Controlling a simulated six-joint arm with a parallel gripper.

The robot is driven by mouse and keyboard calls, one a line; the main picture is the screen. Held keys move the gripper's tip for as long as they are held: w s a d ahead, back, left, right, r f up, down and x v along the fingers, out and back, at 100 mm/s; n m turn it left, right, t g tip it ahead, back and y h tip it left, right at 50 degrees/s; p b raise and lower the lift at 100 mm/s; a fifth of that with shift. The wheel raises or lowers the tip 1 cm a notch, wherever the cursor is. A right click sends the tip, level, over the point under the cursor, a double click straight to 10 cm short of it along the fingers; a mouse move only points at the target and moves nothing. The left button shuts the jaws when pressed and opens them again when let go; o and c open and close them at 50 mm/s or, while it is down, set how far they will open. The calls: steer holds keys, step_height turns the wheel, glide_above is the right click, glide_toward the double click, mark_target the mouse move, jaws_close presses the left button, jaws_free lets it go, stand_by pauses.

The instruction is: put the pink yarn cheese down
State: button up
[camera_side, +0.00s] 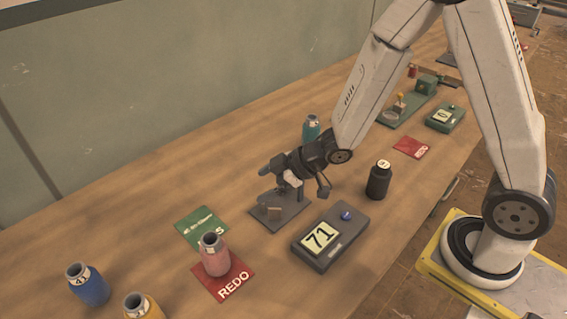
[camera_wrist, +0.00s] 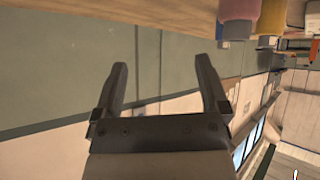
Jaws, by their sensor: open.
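The pink yarn cheese (camera_side: 214,257) stands upright on the near red REDO card (camera_side: 236,283) in the side view, with its dark open top facing up. My gripper (camera_side: 265,184) is apart from it, up and to the right in the picture, over a small grey stand. In the wrist view my gripper (camera_wrist: 160,64) has its two fingers spread wide with nothing between them. A pinkish thing (camera_wrist: 238,9) is cut off at the top edge there; I cannot tell whether it is the same cheese.
A green card (camera_side: 200,226) lies behind the cheese. Blue (camera_side: 89,287) and yellow (camera_side: 143,308) cheeses stand front left. A scale reading 71 (camera_side: 328,240), the grey stand's base (camera_side: 281,212), a black bottle (camera_side: 378,184) and a teal cheese (camera_side: 311,127) stand around my gripper.

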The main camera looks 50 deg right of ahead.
steer(key=s+d+r+m+g+h, duration=0.1)
steer(key=s+d+r+m+h, duration=0.15)
steer(key=d+m+h, duration=0.4)
steer(key=s+d+r+m+g, duration=0.1)
steer(key=s+d+m+g, duration=0.2)
steer(key=s, duration=0.7)
steer(key=shift+s+d+r+g, duration=0.15)
steer(key=shift+d+r+g, duration=0.2)
steer(key=shift+d+g, duration=0.4)
